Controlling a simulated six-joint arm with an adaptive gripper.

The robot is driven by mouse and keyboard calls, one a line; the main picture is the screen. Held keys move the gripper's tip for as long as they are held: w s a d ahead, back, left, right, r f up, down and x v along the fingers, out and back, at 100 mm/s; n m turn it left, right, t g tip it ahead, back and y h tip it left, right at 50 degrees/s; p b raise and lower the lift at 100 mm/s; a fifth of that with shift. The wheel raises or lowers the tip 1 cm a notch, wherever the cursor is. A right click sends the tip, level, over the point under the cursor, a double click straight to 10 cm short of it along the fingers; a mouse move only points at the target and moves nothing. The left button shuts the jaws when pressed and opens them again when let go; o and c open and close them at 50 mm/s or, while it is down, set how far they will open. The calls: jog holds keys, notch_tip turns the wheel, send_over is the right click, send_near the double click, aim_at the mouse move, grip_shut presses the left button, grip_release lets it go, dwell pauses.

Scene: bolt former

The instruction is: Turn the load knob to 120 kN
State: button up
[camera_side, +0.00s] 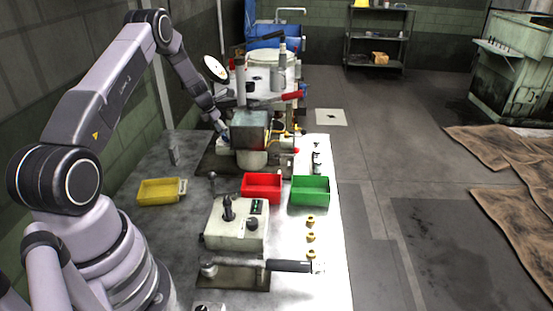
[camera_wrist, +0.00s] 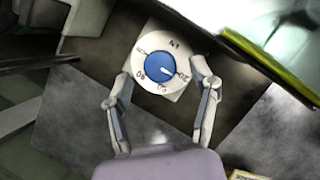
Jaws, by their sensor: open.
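The load knob (camera_wrist: 157,72) is a round blue knob on a white dial with dark markings, seen in the wrist view. My gripper (camera_wrist: 160,76) is open, with one finger to each side of the dial and apart from the knob. In the side view my gripper (camera_side: 221,128) is at the left side of the bolt former (camera_side: 250,128), and the knob is mostly hidden there.
Yellow (camera_side: 158,191), red (camera_side: 262,188) and green (camera_side: 310,190) bins stand on the bench in front of the machine. A control box (camera_side: 236,224) with a lever and a long dark-handled tool (camera_side: 288,266) are nearer. Several brass parts (camera_side: 310,237) lie at the right.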

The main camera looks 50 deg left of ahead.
jog(key=shift+w+f, duration=0.2)
jog(key=shift+f, duration=0.4)
grip_shut()
